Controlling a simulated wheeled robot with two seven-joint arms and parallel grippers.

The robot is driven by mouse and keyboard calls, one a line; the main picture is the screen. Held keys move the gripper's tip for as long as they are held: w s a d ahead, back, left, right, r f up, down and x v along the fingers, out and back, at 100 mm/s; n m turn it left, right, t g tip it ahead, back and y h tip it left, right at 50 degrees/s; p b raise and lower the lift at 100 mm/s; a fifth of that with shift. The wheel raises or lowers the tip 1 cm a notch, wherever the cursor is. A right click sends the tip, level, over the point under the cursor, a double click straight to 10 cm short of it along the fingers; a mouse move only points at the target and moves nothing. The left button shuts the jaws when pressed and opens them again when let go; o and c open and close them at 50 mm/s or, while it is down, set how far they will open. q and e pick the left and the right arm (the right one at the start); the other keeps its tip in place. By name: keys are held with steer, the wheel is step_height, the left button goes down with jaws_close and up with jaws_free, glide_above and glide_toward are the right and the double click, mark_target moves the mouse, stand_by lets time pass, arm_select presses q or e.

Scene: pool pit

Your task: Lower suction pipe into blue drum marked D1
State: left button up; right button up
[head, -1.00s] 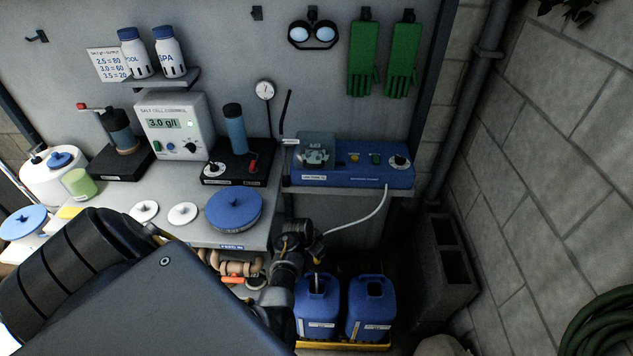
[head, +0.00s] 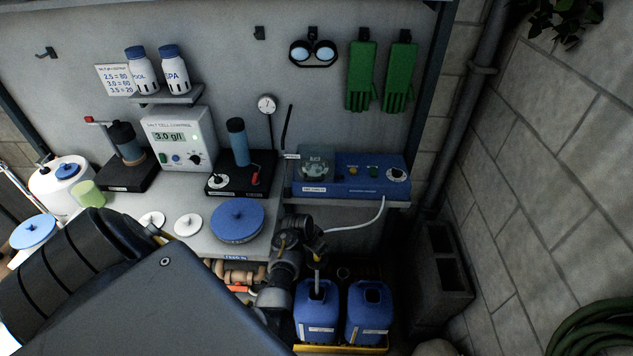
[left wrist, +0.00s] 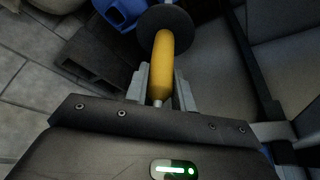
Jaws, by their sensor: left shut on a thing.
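My left gripper (head: 312,243) is shut on the yellow handle (left wrist: 163,62) of the suction pipe, which has a black disc at its far end in the left wrist view. In the head view the pale pipe (head: 317,275) hangs below the gripper, and its lower end is at the mouth of the left blue drum (head: 318,318). I cannot tell how deep it reaches. A second blue drum (head: 368,320) stands just to the right with an open mouth. The drum labels are too small to read. My right gripper is not in view.
The drums stand in a yellow-edged tray (head: 345,349). A white hose (head: 360,222) runs from the blue pump unit (head: 365,178) toward the pipe. Grey hollow blocks (head: 443,268) stand right of the drums. The bench (head: 195,250) lies left, with pipework below it.

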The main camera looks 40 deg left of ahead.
arm_select(q)
steer(key=shift+r, duration=2.1)
